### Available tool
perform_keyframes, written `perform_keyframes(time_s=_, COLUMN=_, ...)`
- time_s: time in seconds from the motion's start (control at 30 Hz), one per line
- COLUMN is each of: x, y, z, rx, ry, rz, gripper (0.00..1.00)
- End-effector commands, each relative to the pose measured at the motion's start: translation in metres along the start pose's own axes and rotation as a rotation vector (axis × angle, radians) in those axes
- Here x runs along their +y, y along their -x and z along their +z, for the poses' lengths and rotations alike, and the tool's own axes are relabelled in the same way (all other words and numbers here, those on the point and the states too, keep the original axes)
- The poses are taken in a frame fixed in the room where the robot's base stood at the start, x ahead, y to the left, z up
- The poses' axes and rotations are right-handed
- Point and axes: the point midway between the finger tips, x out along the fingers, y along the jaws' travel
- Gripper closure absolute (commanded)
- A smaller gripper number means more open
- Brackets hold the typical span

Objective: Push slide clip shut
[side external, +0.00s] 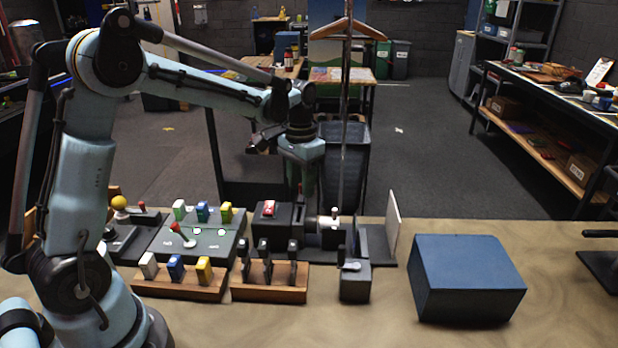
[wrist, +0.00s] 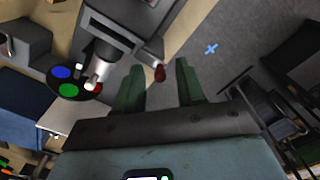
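I cannot tell for sure which part is the slide clip. In the side external view, a wooden rack (side external: 268,290) holds several upright black clip-like pieces (side external: 265,262). Behind it stands a dark device with a red switch (side external: 269,209). My gripper (side external: 306,196) points down above the back of the bench, near a light cylindrical fitting (side external: 327,221). In the wrist view, the two green fingers of my gripper (wrist: 161,70) are apart, with no object visibly held. A red-tipped lever (wrist: 159,73) on a grey device appears between the fingertips; its depth is unclear.
A blue-topped box (side external: 468,262) stands at right. A white upright panel (side external: 394,225) is between it and the devices. A grey panel (side external: 205,246) and a wooden block rack (side external: 180,289) fill the left. A disc with coloured spots (wrist: 68,82) shows in the wrist view.

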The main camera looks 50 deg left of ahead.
Motion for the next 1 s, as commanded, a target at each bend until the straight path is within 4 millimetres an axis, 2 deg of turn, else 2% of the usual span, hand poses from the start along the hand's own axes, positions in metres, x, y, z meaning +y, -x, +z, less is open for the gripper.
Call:
perform_keyframes(time_s=0.03, x=0.000, y=0.000, z=0.000, rx=0.000, ry=0.000, rz=0.000, gripper=0.62)
perform_keyframes(time_s=0.2, x=0.000, y=0.000, z=0.000, rx=0.000, ry=0.000, rz=0.000, gripper=0.89)
perform_keyframes(time_s=0.3, x=0.000, y=0.000, z=0.000, rx=0.000, ry=0.000, rz=0.000, gripper=1.00)
perform_keyframes(time_s=0.63, x=0.001, y=0.001, z=0.001, rx=0.000, ry=0.000, rz=0.000, gripper=1.00)
perform_keyframes(time_s=0.83, x=0.012, y=0.001, z=0.011, rx=0.000, ry=-0.002, rz=0.000, gripper=1.00)
perform_keyframes(time_s=1.0, x=0.014, y=0.000, z=0.013, rx=-0.002, ry=-0.001, rz=0.002, gripper=1.00)
